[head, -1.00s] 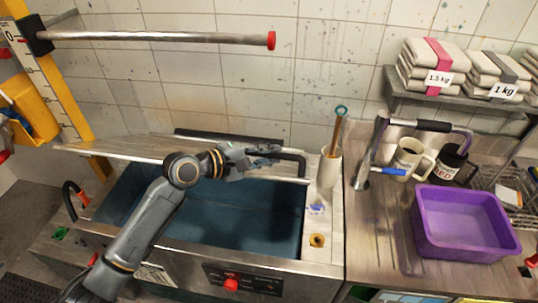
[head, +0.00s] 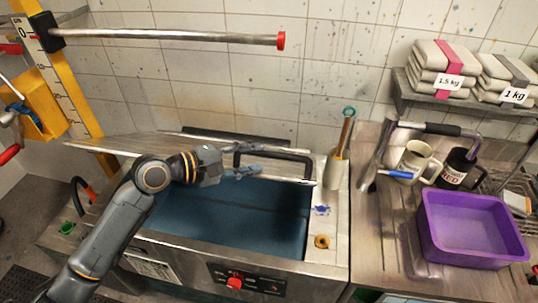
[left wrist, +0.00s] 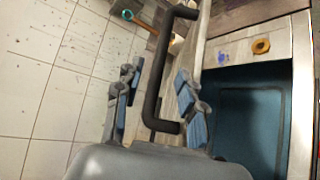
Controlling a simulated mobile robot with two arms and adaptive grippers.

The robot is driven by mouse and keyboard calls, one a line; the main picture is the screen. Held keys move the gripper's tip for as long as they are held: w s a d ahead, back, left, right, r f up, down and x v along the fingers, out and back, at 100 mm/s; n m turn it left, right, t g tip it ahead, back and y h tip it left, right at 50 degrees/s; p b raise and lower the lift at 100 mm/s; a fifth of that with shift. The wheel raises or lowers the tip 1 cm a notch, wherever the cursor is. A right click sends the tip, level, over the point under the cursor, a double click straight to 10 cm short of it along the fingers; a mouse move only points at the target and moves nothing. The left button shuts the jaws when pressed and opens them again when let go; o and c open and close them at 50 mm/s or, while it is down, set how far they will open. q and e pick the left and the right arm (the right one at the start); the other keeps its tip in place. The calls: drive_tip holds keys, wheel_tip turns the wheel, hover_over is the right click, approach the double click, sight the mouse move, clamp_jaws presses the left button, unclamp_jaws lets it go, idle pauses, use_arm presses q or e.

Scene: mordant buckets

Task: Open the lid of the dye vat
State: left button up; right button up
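The dye vat (head: 290,268) is a steel tub with a dark blue inside, in the lower middle of the head view. Its steel lid (head: 110,147) is raised at the back, seen nearly edge-on, and leaves much of the inside uncovered. The black bar handle (head: 285,154) sticks out from the lid; it also shows in the left wrist view (left wrist: 156,85). My left gripper (head: 255,160) is at the handle's left part. In the left wrist view its blue-padded fingers (left wrist: 160,105) are apart, with the handle between them and gaps visible. My right gripper is out of view.
A white holder (head: 335,172) with a wooden-handled tool stands by the vat's right rim. Further right are mugs (head: 418,163) and a purple tub (head: 465,225). A horizontal metal bar (head: 170,36) crosses the upper left, and a shelf (head: 460,102) holds folded cloth.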

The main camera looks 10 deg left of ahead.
use_arm(q)
drive_tip(key=v, duration=0.4)
drive_tip(key=shift+s+a+r, duration=0.15)
drive_tip(key=shift+s+a, duration=0.15)
